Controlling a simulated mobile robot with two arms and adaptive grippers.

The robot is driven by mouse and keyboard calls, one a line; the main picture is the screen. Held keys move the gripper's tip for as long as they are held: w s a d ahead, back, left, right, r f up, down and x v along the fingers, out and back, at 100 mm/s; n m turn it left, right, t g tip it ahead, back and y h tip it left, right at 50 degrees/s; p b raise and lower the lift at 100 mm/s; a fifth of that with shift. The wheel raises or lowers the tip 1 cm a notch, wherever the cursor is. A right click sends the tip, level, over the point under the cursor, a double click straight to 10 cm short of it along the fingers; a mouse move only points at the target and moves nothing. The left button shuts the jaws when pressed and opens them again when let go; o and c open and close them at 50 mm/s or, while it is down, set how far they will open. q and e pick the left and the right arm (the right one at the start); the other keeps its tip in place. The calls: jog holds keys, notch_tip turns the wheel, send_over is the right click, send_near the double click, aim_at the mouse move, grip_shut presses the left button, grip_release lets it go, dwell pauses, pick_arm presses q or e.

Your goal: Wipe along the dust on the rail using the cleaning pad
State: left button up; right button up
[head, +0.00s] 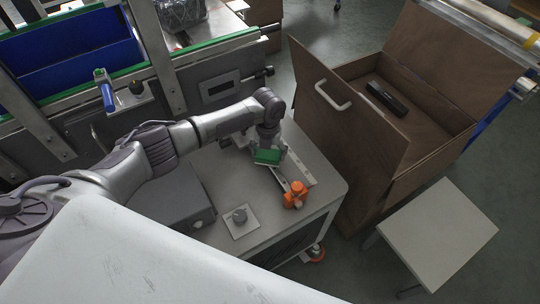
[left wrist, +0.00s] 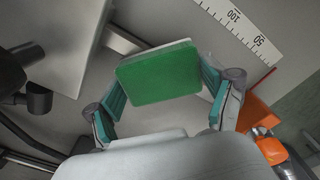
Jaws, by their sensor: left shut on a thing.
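My left gripper (head: 267,145) is over the far part of the grey cart top and is shut on the green cleaning pad (head: 268,157). In the left wrist view the pad (left wrist: 160,73) sits between the two teal-lined fingers of the gripper (left wrist: 161,98), its broad green face toward the camera and a pale layer behind. A thin metal rail (head: 281,179) runs from under the pad toward the orange fitting. It also shows in the left wrist view (left wrist: 123,39), partly hidden by the pad. I cannot tell whether pad and rail touch. I cannot make out dust. My right gripper is not in view.
A white ruler (left wrist: 236,25) lies beside the rail on the cart top (head: 325,180). An orange fitting (head: 295,196) stands near the rail's close end. A knob on a plate (head: 240,217) and a grey box (head: 165,200) are nearer. A brown cabinet (head: 345,135) stands right.

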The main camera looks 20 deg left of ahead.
pick_arm(q)
jog(key=shift+s+a, duration=0.1)
jog(key=shift+a, duration=0.05)
notch_tip(320, 180, up, 6)
jog(key=p, duration=0.5)
jog(key=shift+f, duration=0.1)
notch_tip(320, 180, up, 3)
jog(key=p, duration=0.3)
dwell(0.6)
